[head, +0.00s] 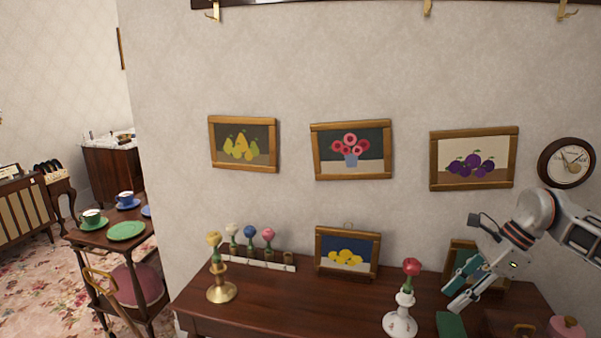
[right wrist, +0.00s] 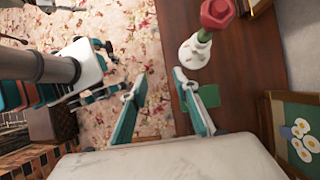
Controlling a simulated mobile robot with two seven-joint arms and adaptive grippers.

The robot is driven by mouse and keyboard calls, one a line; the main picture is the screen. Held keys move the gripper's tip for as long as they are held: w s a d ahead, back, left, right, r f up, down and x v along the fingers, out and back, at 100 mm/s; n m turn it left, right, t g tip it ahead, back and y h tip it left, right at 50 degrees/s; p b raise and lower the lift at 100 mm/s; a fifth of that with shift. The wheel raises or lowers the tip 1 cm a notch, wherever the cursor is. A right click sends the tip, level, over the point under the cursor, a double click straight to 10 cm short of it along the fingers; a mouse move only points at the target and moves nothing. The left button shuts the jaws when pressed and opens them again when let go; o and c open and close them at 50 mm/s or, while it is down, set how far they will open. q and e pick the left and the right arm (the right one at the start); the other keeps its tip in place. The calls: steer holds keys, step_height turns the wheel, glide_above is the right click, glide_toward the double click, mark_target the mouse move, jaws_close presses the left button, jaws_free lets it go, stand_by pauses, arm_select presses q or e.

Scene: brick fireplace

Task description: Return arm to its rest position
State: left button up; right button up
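My right gripper (head: 450,299) comes in from the right in the head view, above the right part of the dark wooden table (head: 290,302). Its two teal fingers are spread apart, with nothing held between them. In the right wrist view the open fingers (right wrist: 158,88) are over the table's edge, with the flowered carpet beyond. A white candlestick with a red rose (head: 400,318) stands just left of the gripper, apart from it; it also shows in the right wrist view (right wrist: 195,52).
A framed daisy picture (right wrist: 298,135) leans by the wall, partly hidden behind my gripper. A green flat object (head: 451,325) and a pink lidded pot (head: 566,328) are close by. A brass candlestick (head: 221,291) and a lemon picture (head: 346,270) stand farther left.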

steer(key=s+a+f+m+t+y, duration=0.2)
steer(key=a+m+y, duration=0.25)
steer(key=a, duration=0.55)
steer(key=s+a+f+m+t+y, duration=0.15)
steer(key=a+m+y, duration=0.3)
steer(key=a, duration=0.45)
steer(key=s+a+f+m+t+y, duration=0.1)
steer(key=s+a+m+t+y, duration=0.15)
steer(key=a+m, duration=0.55)
steer(key=s+d+f+m+t+h, duration=0.1)
steer(key=d+f+m+t+h, duration=0.35)
steer(key=m, duration=0.55)
steer(key=s+d+f+m+t+h, duration=0.2)
steer(key=f+m+t+h, duration=0.25)
steer(key=f+m, duration=0.4)
arm_select(q)
steer(key=shift+w+d+r, duration=0.15)
steer(key=shift+w+d, duration=0.05)
steer(key=shift+w, duration=0.25)
arm_select(e)
steer(key=s+d+f+m+g+h, duration=0.2)
steer(key=s+d+f+m+h, duration=0.1)
steer(key=s+f+m, duration=0.3)
steer(key=s+d+f+m+g+h, duration=0.3)
steer(key=s+d+f+m, duration=0.1)
steer(key=s+f, duration=0.5)
steer(key=shift+f+m, duration=0.3)
steer(key=shift+m, duration=0.55)
steer(key=shift+s+d, duration=0.1)
